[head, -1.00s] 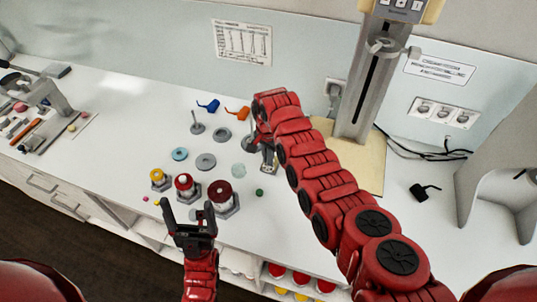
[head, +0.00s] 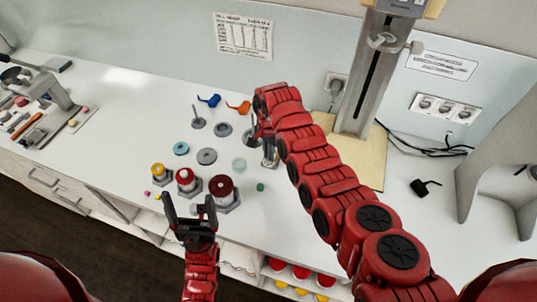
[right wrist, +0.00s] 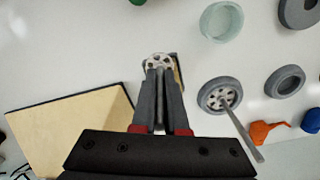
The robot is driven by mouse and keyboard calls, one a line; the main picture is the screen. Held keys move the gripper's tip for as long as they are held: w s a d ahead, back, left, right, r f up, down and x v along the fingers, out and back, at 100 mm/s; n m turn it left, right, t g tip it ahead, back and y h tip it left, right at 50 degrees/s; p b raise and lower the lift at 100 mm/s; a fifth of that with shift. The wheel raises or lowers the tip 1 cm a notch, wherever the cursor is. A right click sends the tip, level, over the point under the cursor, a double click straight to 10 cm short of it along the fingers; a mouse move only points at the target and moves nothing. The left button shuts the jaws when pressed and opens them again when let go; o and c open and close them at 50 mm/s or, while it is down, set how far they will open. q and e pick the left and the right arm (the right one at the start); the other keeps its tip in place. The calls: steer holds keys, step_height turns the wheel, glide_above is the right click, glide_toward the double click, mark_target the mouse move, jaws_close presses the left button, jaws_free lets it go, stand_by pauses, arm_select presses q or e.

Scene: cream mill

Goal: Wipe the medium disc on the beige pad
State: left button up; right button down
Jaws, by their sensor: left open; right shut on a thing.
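In the right wrist view my right gripper (right wrist: 160,88) is shut on the thin upright rod of a perforated disc (right wrist: 157,61), which I take to be the medium disc. Beneath and beside this disc shows a sliver of a small beige pad (right wrist: 179,70) with a grey edge; most of the pad is hidden. I cannot tell whether disc and pad touch. In the head view my right gripper (head: 268,150) is partly hidden by its own arm. My left gripper (head: 190,215) is open and empty, in front of the flanged pots near the counter's front edge.
Grey rings (head: 206,156), a pale green ring (head: 239,165) and a red-topped pot (head: 222,188) are left of the right gripper. The column stand's beige base (head: 372,160) is right.

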steer(key=shift+w+d+b, duration=0.35)
steer(key=shift+w+b, duration=0.5)
steer(key=shift+b, duration=1.15)
steer(key=shift+s+a+r+p, duration=0.1)
steer(key=shift+s+p, duration=0.15)
steer(key=shift+p, duration=0.45)
steer(key=shift+s+a+p, duration=0.1)
steer(key=shift+s+p, duration=0.25)
steer(key=shift+p, duration=0.25)
steer(key=shift+r+p, duration=0.55)
steer(key=shift+r, duration=0.9)
